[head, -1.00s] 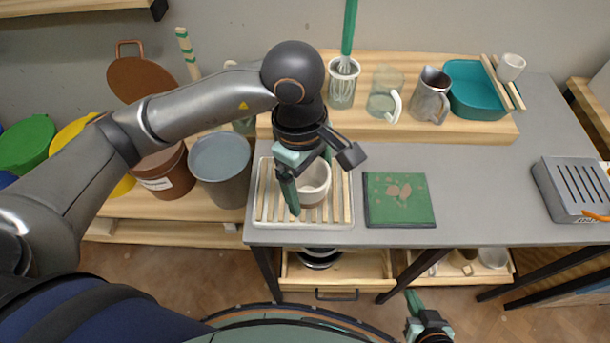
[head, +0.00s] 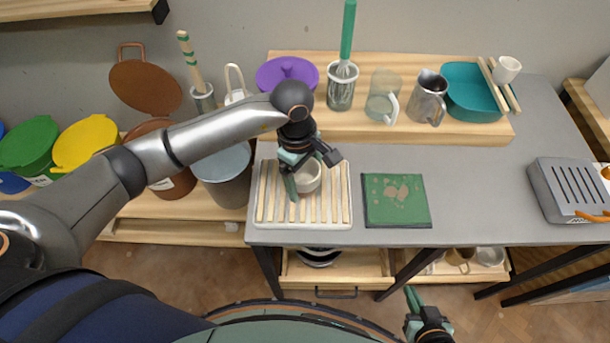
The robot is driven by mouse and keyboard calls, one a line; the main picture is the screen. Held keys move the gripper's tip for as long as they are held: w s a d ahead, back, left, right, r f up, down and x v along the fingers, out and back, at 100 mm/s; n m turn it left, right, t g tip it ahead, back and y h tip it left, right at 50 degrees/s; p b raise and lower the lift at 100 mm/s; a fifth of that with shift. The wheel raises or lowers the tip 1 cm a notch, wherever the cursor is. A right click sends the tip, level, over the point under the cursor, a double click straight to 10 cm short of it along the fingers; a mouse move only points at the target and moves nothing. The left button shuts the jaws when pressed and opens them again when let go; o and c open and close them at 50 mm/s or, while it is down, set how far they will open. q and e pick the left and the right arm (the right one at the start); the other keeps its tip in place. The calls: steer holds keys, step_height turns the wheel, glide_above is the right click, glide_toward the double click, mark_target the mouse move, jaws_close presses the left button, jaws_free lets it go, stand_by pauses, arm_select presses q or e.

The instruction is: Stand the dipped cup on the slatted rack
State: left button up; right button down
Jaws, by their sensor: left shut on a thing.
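The cup (head: 311,180), off-white and upright, is at the middle of the slatted rack (head: 270,222), a pale tray with wooden slats at the worktop's left end. My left gripper (head: 308,172) is shut on the cup's wall, one finger on its near left side and the other toward the far right. The gripper hides part of the cup. I cannot tell whether the cup's base touches the slats. My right gripper (head: 413,300) is low at the bottom, in front of the worktop and away from the cup. Its finger opening is unclear.
A green mat (head: 398,212) with brownish blotches lies right of the rack. Behind, a wooden shelf (head: 430,130) holds a whisk in a jar (head: 341,90), a glass jug (head: 383,95), a metal pitcher (head: 427,98) and a teal basin (head: 472,90). A grey slotted box (head: 567,190) stands at right.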

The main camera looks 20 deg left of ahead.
arm_select(q)
steer(key=shift+f, duration=0.1)
steer(key=shift+f+b, duration=0.1)
steer(key=shift+b, duration=0.25)
steer(key=o, duration=1.2)
steer(key=shift+o, duration=0.2)
steer(key=shift+r, duration=0.2)
steer(key=shift+r+p, duration=0.25)
steer(key=shift+p, duration=0.1)
step_height(320, 180, up, 12)
steer(key=a+b, duration=0.1)
steer(key=shift+w+a+f, duration=0.15)
steer(key=shift+w+f, duration=0.05)
steer(key=shift+f, duration=0.05)
